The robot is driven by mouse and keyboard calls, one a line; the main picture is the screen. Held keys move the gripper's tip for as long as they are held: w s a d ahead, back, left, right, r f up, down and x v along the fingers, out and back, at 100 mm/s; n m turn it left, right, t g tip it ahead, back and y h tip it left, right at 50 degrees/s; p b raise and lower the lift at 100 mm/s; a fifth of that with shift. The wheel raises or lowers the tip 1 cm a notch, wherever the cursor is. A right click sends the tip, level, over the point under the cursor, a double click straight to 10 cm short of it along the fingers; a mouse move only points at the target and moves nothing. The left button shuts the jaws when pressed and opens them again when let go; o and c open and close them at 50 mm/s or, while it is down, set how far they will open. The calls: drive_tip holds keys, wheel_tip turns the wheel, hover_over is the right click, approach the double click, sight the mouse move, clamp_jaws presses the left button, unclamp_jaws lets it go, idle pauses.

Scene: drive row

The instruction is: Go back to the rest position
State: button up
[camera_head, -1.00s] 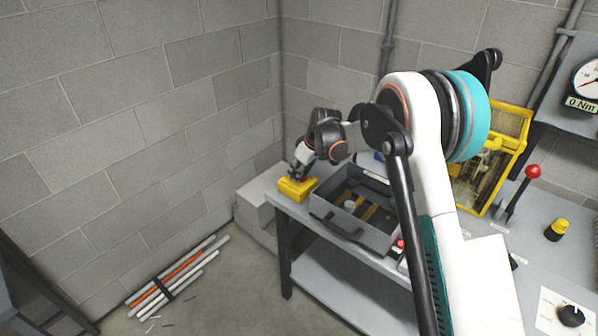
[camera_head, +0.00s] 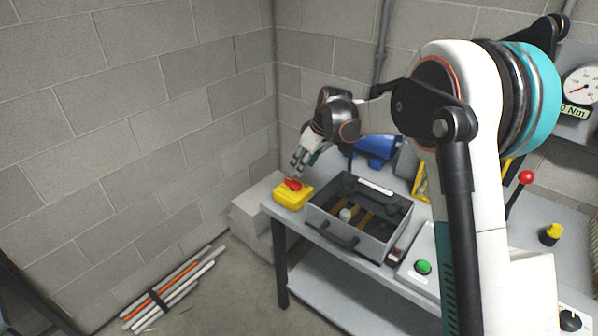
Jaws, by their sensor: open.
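My gripper (camera_head: 299,161) hangs at the end of my white, black and teal arm, above the left end of the grey bench. Its fingers point down and are apart, with nothing between them. Below it, and apart from it, a yellow box with a red handle on top (camera_head: 292,196) sits at the bench's left corner. My upper arm fills the right middle of the view and hides part of the bench.
A grey open case (camera_head: 381,254) stands right of the yellow box. A panel with a green button (camera_head: 423,267), a blue device (camera_head: 377,148), a red-knobbed lever (camera_head: 525,178) and a gauge (camera_head: 583,86) are farther right. Bundled pipes (camera_head: 170,291) lie on the floor by the wall.

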drive_tip(key=shift+v, duration=0.9)
drive_tip(key=s+d+r+m+t+h, duration=0.1)
drive_tip(key=s+d+r+m, duration=0.1)
drive_tip(key=s+d+r, duration=0.45)
drive_tip(key=s+d+r+m+t, duration=0.1)
drive_tip(key=s+d+r+m, duration=0.25)
drive_tip(key=s+r, duration=0.55)
drive_tip(key=s+d+f+m+h, duration=0.1)
drive_tip(key=s+d+f, duration=0.1)
drive_tip(key=s, duration=0.6)
drive_tip(key=s+d+f+m+t, duration=0.1)
drive_tip(key=s+d+m, duration=0.1)
drive_tip(key=s, duration=0.7)
drive_tip(key=s+d+f+m+t+h, duration=0.1)
drive_tip(key=s+d, duration=0.3)
drive_tip(key=s, duration=0.4)
drive_tip(key=shift+s+d+f+m+h, duration=0.35)
drive_tip(key=shift+f+m, duration=0.2)
drive_tip(key=shift+f, duration=0.35)
